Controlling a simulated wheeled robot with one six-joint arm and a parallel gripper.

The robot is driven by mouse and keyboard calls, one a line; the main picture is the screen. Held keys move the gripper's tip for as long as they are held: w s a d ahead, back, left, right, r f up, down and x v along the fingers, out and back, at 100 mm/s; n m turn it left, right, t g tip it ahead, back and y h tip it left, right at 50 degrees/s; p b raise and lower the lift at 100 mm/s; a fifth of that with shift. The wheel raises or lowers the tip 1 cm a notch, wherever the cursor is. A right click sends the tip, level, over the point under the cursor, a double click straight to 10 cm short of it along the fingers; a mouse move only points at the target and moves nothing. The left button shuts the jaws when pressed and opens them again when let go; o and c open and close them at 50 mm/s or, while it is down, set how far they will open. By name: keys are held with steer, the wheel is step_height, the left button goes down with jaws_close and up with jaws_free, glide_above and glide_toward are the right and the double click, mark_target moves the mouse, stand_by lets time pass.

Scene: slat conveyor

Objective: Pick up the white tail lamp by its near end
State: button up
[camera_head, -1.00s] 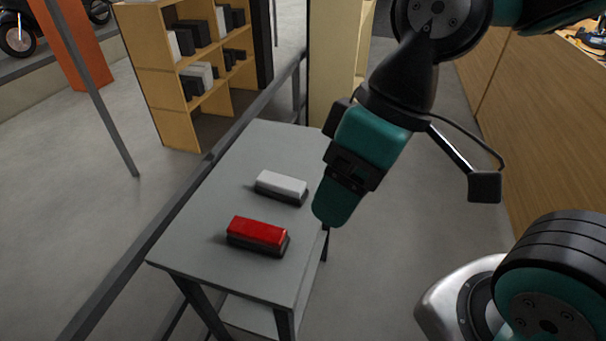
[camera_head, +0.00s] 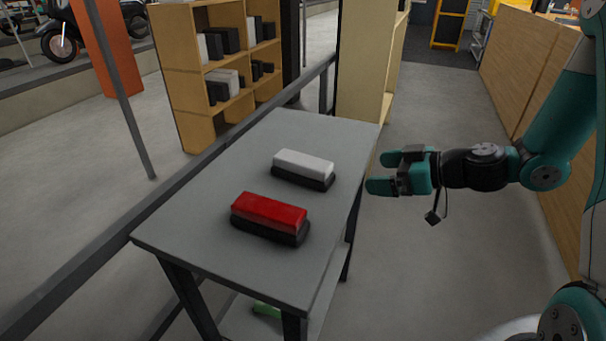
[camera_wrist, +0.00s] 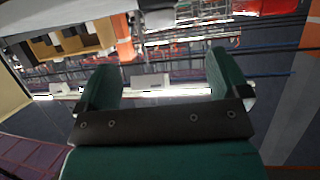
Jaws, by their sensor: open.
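The white tail lamp (camera_head: 304,164), a white block on a dark base, lies on the grey table (camera_head: 215,180), toward its right edge. A red tail lamp (camera_head: 269,213) of like shape lies nearer on the same table. My gripper (camera_head: 376,172) is right of the table in the head view, apart from both lamps, its fingers pointing left. Its two green fingers stand apart with nothing between them, as the wrist view (camera_wrist: 165,85) also shows. I cannot make out either lamp in the wrist view.
A wooden shelf (camera_head: 187,83) with dark and white boxes stands behind a grey rail (camera_head: 185,190) left of the table. A pale cabinet (camera_head: 365,60) stands beyond the table's far end. A wooden panel (camera_head: 515,70) is at right. The floor right of the table is clear.

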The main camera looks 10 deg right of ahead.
mark_target(331, 174)
steer(key=p+x, duration=0.3)
steer(key=x, duration=1.1)
steer(key=shift+w+a+f, duration=0.1)
steer(key=shift+a+f, duration=0.05)
steer(key=c, duration=1)
steer(key=shift+c, duration=0.7)
